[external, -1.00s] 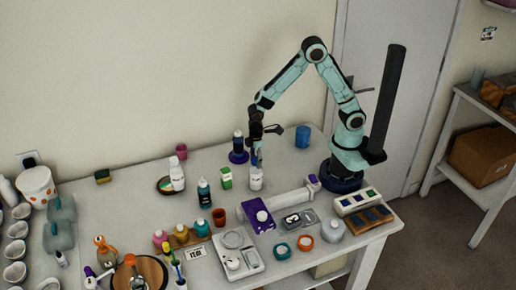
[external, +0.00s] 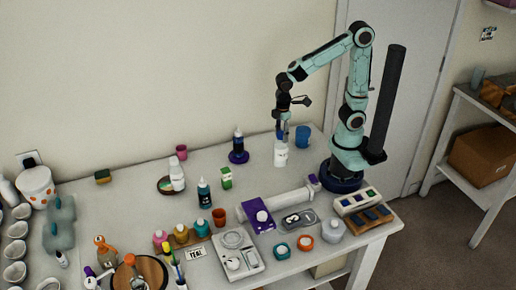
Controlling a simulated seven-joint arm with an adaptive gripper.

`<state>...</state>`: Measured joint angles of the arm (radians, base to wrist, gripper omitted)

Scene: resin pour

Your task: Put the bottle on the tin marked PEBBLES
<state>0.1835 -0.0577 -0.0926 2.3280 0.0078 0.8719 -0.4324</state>
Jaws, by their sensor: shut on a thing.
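My gripper (external: 281,138) points down at the back of the table and is shut on the upper part of a white bottle (external: 281,157). The bottle is upright. I cannot tell whether its base touches the table. A blue cup-like container (external: 303,137) stands close to its right. A dark bottle (external: 238,143) stands on a purple round base (external: 239,158) to its left. I cannot read the word PEBBLES anywhere, so I cannot tell which thing is the marked tin.
A white bottle (external: 177,174), a teal bottle (external: 203,192) and a green box (external: 226,178) stand to the left. A purple box (external: 257,216), a grey scale (external: 237,253) and small teal (external: 282,251) and orange (external: 306,243) pots crowd the front. The table before the held bottle is fairly clear.

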